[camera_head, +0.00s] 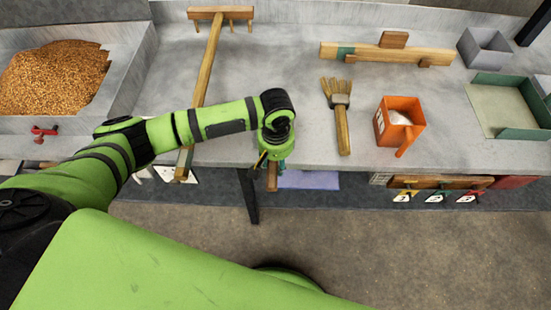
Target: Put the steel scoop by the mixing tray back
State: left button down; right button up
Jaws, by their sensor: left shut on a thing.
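The mixing tray (128,72) is a grey metal tray at the left, heaped with brown grain (52,78). My left arm reaches across the counter, and my left gripper (272,164) points down at the counter's front edge. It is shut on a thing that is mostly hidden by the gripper. A brown, handle-like piece (272,180) shows below the fingers. I cannot tell from this view whether it belongs to the steel scoop. No steel scoop bowl shows clearly. My right gripper is not in view.
A wooden rake (207,65) lies behind my left arm. A brush (342,120), an orange box (400,122) with white contents, a wooden bar (385,53), a grey bin (483,48) and a green-rimmed tray (510,133) stand to the right. Numbered tags hang below the front edge.

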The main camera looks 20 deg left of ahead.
pick_arm(q)
jog(key=shift+f, duration=0.3)
jog(key=c, duration=0.7)
grip_release()
jog(key=shift+o, duration=0.2)
notch_tip(320, 180, up, 12)
jog(key=shift+s+d, duration=0.1)
